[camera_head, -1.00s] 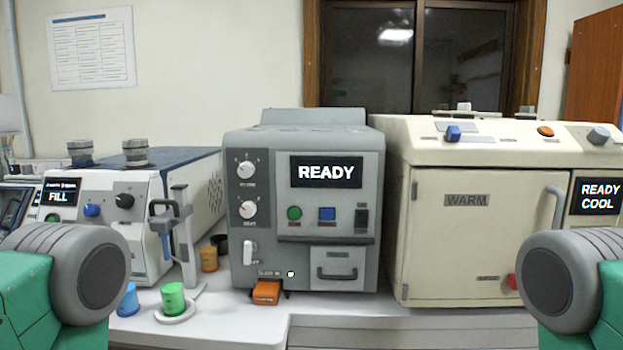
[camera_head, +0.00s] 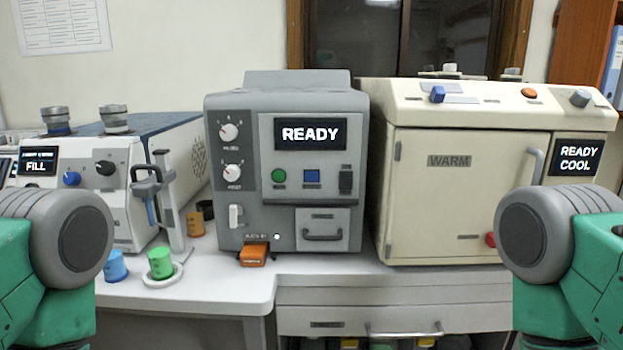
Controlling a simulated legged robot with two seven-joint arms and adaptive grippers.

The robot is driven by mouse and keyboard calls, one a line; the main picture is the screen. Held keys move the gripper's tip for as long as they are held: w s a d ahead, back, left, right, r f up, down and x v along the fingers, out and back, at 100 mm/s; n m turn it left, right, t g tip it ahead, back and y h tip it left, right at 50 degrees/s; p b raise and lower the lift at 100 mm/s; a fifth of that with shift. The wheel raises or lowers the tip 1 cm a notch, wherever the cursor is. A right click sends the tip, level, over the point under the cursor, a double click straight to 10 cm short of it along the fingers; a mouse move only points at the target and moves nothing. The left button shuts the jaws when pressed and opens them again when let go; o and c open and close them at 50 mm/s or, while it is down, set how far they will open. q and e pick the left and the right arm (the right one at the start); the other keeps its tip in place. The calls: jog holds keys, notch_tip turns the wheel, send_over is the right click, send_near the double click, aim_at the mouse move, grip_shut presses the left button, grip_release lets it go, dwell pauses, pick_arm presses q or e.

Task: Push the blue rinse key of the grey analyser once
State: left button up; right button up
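The grey analyser (camera_head: 228,200) stands on the bench in the middle of the view, and its screen reads READY. Nothing covers the blue key. My green and grey arm parts show at the left and right edges, well apart from the analyser. Neither gripper's fingers are in view.
A white and blue machine reading FILL (camera_head: 125,190) stands left, a cream oven marked WARM (camera_head: 455,205) right. Blue (camera_head: 116,266), green (camera_head: 161,262) and orange (camera_head: 196,223) cups and an orange block (camera_head: 253,254) are on the bench (camera_head: 215,293). Drawers (camera_head: 390,318) are below.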

grip_shut()
dwell(1.2)
